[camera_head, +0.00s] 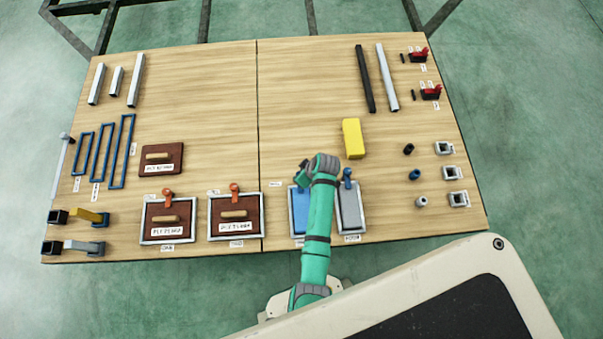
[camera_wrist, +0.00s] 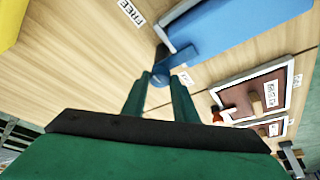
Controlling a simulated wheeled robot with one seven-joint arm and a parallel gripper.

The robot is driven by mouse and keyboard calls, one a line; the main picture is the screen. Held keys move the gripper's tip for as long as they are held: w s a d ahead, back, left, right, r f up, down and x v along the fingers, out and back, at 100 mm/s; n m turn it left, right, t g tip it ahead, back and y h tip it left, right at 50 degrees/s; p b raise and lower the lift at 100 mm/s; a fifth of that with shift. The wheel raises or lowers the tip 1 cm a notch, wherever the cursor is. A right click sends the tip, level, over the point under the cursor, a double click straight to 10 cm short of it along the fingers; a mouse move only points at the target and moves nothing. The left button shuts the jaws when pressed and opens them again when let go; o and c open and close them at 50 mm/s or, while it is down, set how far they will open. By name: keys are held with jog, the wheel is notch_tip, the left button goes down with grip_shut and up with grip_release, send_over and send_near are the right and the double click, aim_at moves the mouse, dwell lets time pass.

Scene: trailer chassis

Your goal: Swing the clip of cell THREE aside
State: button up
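In the head view my gripper (camera_head: 303,176) is over the top edge of the blue-filled cell (camera_head: 298,222), which my arm partly covers. In the wrist view a blue clip (camera_wrist: 178,57) lies at the edge of the blue plate (camera_wrist: 235,25). Its round end (camera_wrist: 160,80) is between the tips of my two spread fingers (camera_wrist: 160,85); I cannot tell whether they touch it. In the head view this clip is hidden by my gripper. A label reading roughly "THREE" (camera_wrist: 130,12) lies on the wood, its first letters unclear.
The grey cell (camera_head: 350,208) with a blue clip (camera_head: 347,178) stands close on the right. Two brown cells (camera_head: 167,234) (camera_head: 236,233) with orange clips are on the left. A yellow block (camera_head: 353,139) lies beyond my gripper. The table's upper middle is clear.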

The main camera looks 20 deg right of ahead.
jog(key=shift+m, duration=0.3)
jog(key=m, duration=0.1)
jog(key=m+h, duration=0.1)
jog(key=shift+s+a+m, duration=0.1)
jog(key=shift+a+m, duration=0.1)
jog(key=shift+m, duration=0.1)
jog(key=m+h, duration=0.1)
jog(key=m, duration=0.1)
jog(key=m+h, duration=0.1)
jog(key=m, duration=0.2)
jog(key=shift+a+t, duration=0.15)
jog(key=shift+t, duration=0.15)
jog(key=m+h, duration=0.1)
jog(key=m, duration=0.1)
jog(key=m+h, duration=0.1)
jog(key=m, duration=0.2)
jog(key=shift+a+g, duration=0.1)
jog(key=shift+g, duration=0.3)
jog(key=m, duration=0.2)
jog(key=m+g+h, duration=0.1)
jog(key=m, duration=0.1)
jog(key=shift+w+a+m, duration=0.1)
jog(key=shift+w+m, duration=0.1)
jog(key=shift+m, duration=0.1)
jog(key=shift+g, duration=0.3)
jog(key=o, duration=1)
